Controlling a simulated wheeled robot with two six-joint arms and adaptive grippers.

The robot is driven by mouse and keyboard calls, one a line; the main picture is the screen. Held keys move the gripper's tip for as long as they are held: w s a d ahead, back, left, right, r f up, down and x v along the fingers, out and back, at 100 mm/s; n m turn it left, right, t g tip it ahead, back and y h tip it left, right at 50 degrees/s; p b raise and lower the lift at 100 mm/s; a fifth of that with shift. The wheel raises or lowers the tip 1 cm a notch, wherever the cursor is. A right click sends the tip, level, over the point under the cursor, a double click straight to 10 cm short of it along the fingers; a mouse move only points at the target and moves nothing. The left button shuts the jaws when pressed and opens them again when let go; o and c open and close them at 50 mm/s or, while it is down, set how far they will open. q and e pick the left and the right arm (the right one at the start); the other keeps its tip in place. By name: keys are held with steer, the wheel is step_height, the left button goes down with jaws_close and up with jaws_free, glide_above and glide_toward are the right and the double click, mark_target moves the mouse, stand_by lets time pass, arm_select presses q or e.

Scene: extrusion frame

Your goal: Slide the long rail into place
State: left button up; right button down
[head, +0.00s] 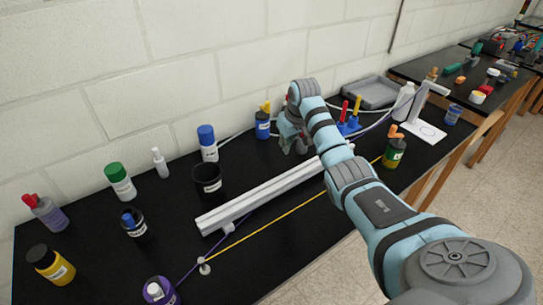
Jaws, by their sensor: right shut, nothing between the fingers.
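The long pale rail (258,197) lies slantwise on the black bench, its near end to the left and its far end running up to my right arm. Something small sticks out beside the rail near its left end; I cannot tell whether it is a joined piece. My right gripper (294,147) is shut and empty at the back of the bench, beyond the rail's far end. It is seen from behind, and my arm's links partly hide it and the rail's far end. My left gripper is not in view.
A black cup (207,181) and a blue-capped bottle (207,144) stand behind the rail. A yellow cord (268,224) runs across the bench in front of it. Several bottles stand at left; a grey tray (370,93) lies at the back. The front middle is mostly clear.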

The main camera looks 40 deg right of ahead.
mark_target(286, 185)
arm_select(q)
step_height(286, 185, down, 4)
steer(key=b, duration=0.4)
arm_select(e)
steer(key=x, duration=0.3)
steer(key=a+x, duration=0.1)
steer(key=x, duration=0.5)
steer(key=shift+w+a+f, duration=0.1)
steer(key=shift+w+a, duration=0.3)
steer(key=shift+w, duration=0.1)
steer(key=s+p, duration=0.1)
steer(key=p, duration=0.1)
steer(key=s+r+p, duration=0.1)
steer(key=s, duration=0.1)
steer(key=shift+s+p, duration=0.3)
steer(key=shift+p, duration=0.1)
steer(key=shift+s+a+f, duration=0.1)
steer(key=shift+s+f, duration=0.05)
steer(key=shift+s, duration=0.25)
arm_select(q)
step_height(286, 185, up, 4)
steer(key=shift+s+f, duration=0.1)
arm_select(e)
steer(key=shift+w+f, duration=0.15)
steer(key=shift+w, duration=0.05)
